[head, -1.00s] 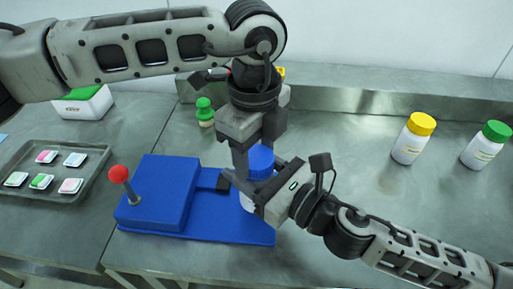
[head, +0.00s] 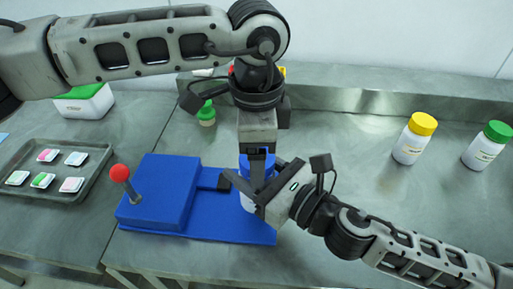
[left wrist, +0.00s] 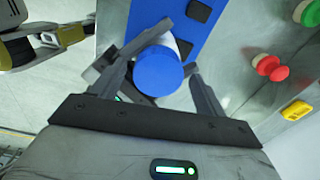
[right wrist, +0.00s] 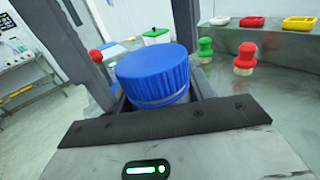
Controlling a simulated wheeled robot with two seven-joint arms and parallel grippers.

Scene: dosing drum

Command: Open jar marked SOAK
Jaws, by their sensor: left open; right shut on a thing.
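The jar (head: 246,201) has a white body and a blue ribbed cap (right wrist: 155,75). It stands on the blue base plate (head: 225,230); no SOAK marking is readable. My right gripper (head: 250,194) comes in from the right and is shut on the jar's body below the cap. My left gripper (head: 257,168) points down from above and is open. In the left wrist view its fingers are on either side of the blue cap (left wrist: 158,72), with a gap visible at the right. The left gripper partly hides the cap in the head view.
A blue block with a red-knobbed lever (head: 120,173) is left of the jar. A tray (head: 75,195) of small packets lies farther left. Yellow-capped (head: 412,140) and green-capped (head: 487,147) bottles stand at right. A green-topped piece (head: 206,113) stands behind.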

